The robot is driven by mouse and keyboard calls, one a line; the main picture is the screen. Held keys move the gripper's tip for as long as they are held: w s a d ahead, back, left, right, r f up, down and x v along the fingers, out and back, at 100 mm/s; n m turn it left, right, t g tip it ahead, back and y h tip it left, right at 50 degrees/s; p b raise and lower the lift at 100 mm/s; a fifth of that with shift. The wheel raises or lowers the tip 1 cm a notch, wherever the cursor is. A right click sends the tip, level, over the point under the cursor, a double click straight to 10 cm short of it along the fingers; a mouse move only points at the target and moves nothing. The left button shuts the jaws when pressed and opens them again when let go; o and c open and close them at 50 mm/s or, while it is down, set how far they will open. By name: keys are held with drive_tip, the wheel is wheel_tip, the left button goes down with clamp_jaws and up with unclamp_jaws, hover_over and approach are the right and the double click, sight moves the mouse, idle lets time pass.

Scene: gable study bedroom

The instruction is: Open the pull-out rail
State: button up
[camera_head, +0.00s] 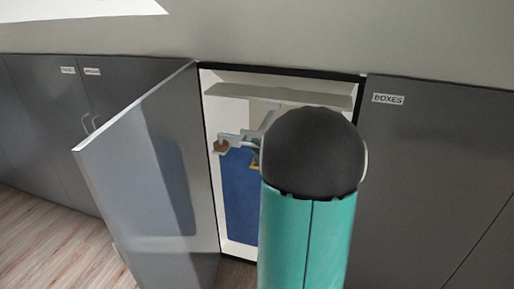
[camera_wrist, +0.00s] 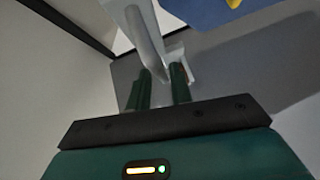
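The pull-out rail (camera_head: 270,122) is a pale fitting in the upper part of the open cupboard, under a light shelf. A brown knob-like piece (camera_head: 221,147) shows at its left. A blue item (camera_head: 238,195) is below the rail.
The grey cupboard door (camera_head: 150,170) stands swung open to the left of the opening. A closed front labelled BOXES (camera_head: 430,160) is on the right. More closed grey doors (camera_head: 45,120) are at the left. Wooden floor (camera_head: 60,250) is clear at lower left.

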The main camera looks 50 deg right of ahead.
drive_tip(key=v, duration=1.3)
drive_tip(key=shift+s+a+r, duration=0.1)
drive_tip(key=shift+a, duration=0.05)
